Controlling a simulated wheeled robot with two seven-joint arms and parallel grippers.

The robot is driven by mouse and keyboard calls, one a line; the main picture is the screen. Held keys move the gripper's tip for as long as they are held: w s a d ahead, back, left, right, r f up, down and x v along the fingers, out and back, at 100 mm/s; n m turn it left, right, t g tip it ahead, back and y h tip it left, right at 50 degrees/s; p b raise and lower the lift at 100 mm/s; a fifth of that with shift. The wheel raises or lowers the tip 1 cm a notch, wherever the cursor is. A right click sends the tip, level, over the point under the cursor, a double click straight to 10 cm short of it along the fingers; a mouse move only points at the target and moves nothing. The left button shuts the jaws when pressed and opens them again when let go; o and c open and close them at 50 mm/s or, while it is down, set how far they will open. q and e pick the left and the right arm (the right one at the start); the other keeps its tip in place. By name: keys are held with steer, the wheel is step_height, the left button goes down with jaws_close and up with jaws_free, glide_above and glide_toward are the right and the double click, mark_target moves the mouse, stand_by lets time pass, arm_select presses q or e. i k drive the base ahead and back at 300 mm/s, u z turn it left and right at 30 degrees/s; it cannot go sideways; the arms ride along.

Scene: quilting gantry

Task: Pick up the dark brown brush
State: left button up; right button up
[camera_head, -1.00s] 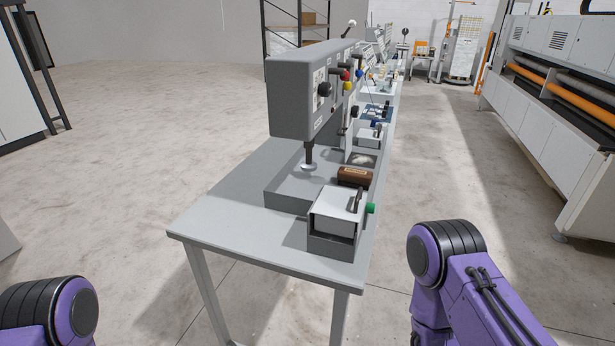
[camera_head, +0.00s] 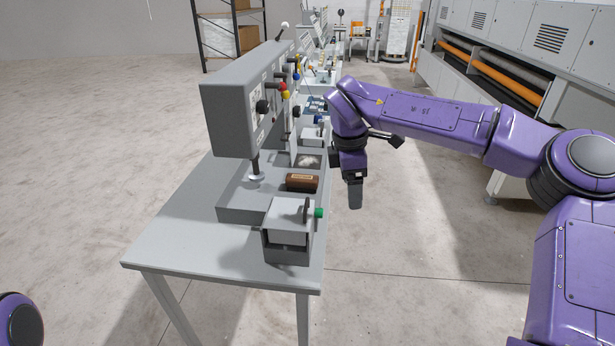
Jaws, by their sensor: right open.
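The dark brown brush (camera_head: 302,182) lies on the grey base of the machine on the table, behind a small box-like unit with a green knob. My right gripper (camera_head: 355,196) is open and empty. It points down just to the right of the brush in the picture, apart from it, beside the table's right edge. The gap between its fingers is hard to see from this angle. My left gripper is out of view; only a purple part of my left arm shows at the lower left corner.
The grey table (camera_head: 180,238) carries a tall grey machine head (camera_head: 238,112) to the left of the brush. The box unit (camera_head: 288,222) with its green knob (camera_head: 319,213) stands in front. More devices line the table behind. A long white machine (camera_head: 510,50) stands at the right.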

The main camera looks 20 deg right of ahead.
mark_target(306, 183)
steer(key=i, duration=0.9)
steer(key=u, duration=0.05)
